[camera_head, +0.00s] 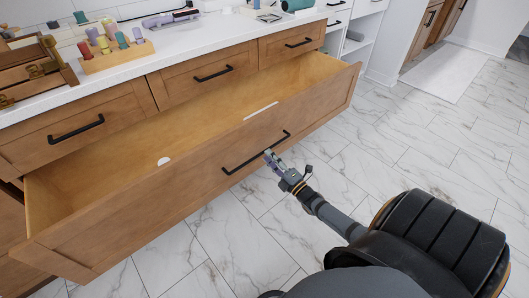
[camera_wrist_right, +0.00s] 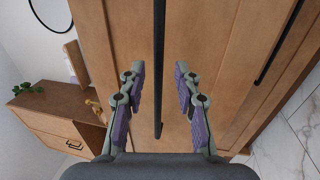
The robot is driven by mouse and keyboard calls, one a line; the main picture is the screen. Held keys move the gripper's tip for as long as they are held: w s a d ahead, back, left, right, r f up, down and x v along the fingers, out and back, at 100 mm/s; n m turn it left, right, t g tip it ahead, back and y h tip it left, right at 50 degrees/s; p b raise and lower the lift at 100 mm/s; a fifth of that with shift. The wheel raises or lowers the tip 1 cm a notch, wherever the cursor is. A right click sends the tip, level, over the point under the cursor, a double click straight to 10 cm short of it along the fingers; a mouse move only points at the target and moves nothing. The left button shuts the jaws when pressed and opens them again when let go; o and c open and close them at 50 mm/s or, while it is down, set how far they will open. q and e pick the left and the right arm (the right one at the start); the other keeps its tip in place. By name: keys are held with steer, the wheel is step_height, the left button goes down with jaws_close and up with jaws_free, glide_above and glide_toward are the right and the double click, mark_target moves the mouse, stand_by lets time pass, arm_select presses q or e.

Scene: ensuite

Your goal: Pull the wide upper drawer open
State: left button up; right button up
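The wide drawer (camera_head: 185,190) below the row of small top drawers stands well out from the cabinet, its inside open to view. Its long black bar handle (camera_head: 250,156) runs along the front face; it also shows in the right wrist view (camera_wrist_right: 159,60). My left gripper is in neither view.
The white countertop (camera_head: 200,45) holds a wooden block with several coloured pegs (camera_head: 115,52) and a wooden rack (camera_head: 30,70). A small white piece (camera_head: 164,161) is inside the drawer. Marble-tiled floor (camera_head: 215,245) in front is clear. A pale mat (camera_head: 445,68) lies at the back right.

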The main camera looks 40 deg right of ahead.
steer(key=v, duration=0.8)
